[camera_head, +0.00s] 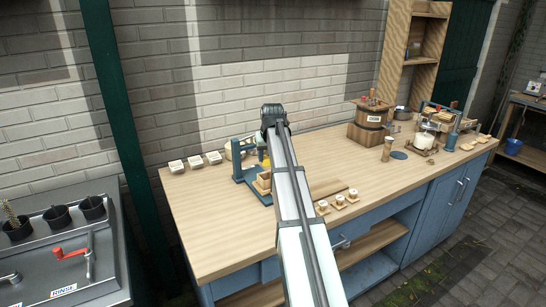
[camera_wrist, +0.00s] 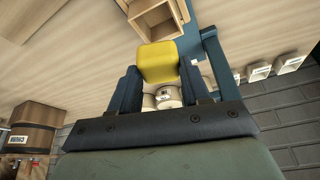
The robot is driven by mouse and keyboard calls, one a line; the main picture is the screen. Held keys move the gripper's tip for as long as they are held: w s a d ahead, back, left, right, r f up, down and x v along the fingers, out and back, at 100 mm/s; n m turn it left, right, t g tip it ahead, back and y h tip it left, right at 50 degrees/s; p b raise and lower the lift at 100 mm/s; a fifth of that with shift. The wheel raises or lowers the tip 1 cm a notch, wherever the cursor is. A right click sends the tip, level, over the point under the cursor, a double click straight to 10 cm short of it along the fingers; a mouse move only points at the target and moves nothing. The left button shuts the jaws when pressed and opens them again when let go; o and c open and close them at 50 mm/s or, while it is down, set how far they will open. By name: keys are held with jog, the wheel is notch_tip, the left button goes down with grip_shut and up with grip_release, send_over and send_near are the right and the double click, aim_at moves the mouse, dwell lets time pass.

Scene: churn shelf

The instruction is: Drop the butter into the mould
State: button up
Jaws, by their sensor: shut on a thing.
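The butter is a yellow block (camera_wrist: 158,62), held between the two dark fingers of my gripper (camera_wrist: 158,84) in the wrist view. In the head view a small yellow part of the butter (camera_head: 266,163) shows beside my arm, which hides most of my gripper. The mould looks to be the open wooden box (camera_head: 263,181) on a blue press-like stand (camera_head: 240,172). In the wrist view the mould (camera_wrist: 148,10) is just past the butter at the top edge, partly cut off. The butter is outside the mould, apparently above its level.
A blue upright (camera_wrist: 220,62) of the stand is close to my gripper's right in the wrist view. A wooden churn (camera_head: 371,122) stands to the right.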

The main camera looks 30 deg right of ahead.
aim_at(269, 166)
jog(key=n+y, duration=0.1)
jog(key=n, duration=0.2)
jog(key=shift+w, duration=0.1)
jog(key=shift+f, duration=0.15)
jog(key=shift+f, duration=2.1)
jog(key=shift+f, duration=0.95)
dwell(0.4)
dwell(0.5)
jog(key=o, duration=1.1)
jog(key=shift+c, duration=0.2)
jog(key=c, duration=0.4)
jog(key=shift+o, duration=0.2)
jog(key=shift+r, duration=0.1)
